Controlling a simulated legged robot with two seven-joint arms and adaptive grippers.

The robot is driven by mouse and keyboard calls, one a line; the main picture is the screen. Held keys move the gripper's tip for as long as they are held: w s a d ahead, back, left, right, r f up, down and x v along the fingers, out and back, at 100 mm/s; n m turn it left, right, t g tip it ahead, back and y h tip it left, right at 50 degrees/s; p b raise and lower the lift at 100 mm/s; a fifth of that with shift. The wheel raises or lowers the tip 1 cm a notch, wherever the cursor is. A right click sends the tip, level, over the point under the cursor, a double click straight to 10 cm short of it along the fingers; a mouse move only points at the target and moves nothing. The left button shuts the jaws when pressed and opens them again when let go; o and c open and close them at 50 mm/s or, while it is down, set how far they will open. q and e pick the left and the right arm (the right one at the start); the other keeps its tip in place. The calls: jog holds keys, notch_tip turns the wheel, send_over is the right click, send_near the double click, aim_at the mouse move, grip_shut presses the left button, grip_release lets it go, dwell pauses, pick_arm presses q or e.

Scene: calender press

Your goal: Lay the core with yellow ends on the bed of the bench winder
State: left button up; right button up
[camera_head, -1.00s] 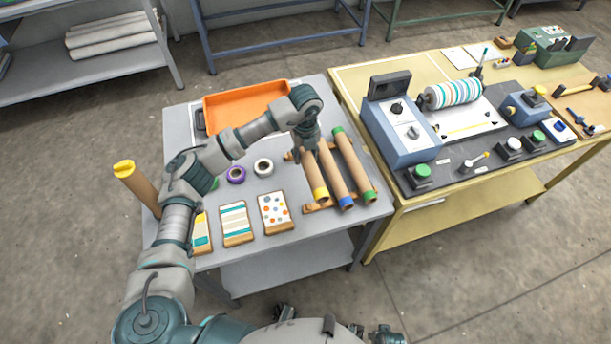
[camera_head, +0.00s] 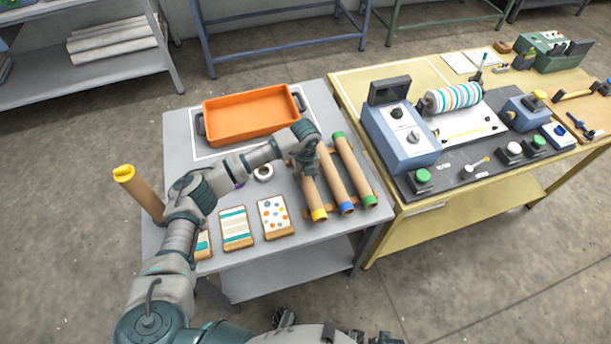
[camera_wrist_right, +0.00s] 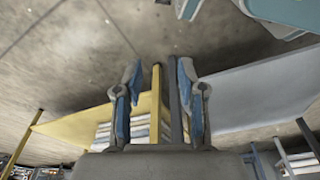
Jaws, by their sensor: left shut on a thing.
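The core with yellow ends (camera_head: 312,194) lies leftmost of three brown cores, in line with the wooden rack. My left gripper (camera_head: 306,168) is over its far part and shut on it. The far end is hidden by my gripper. Whether the core rests in the rack or hangs just above it, I cannot tell. What looks like the bench winder (camera_head: 400,138) stands on the yellow bench, a blue box with a striped roll behind a pale bed (camera_head: 480,122). My right gripper (camera_wrist_right: 158,80) is open and empty in the right wrist view.
The blue-ended core (camera_head: 333,177) and green-ended core (camera_head: 353,168) lie close on the right. An orange tray (camera_head: 250,116) is behind, and sample cards (camera_head: 275,217) lie in front. A yellow-capped tube (camera_head: 140,190) stands at left. A gap separates grey table and yellow bench (camera_head: 430,222).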

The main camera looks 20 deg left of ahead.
pick_arm(q)
jog(key=shift+f, duration=0.5)
jog(key=o, duration=1.2)
jog(key=shift+c, duration=0.2)
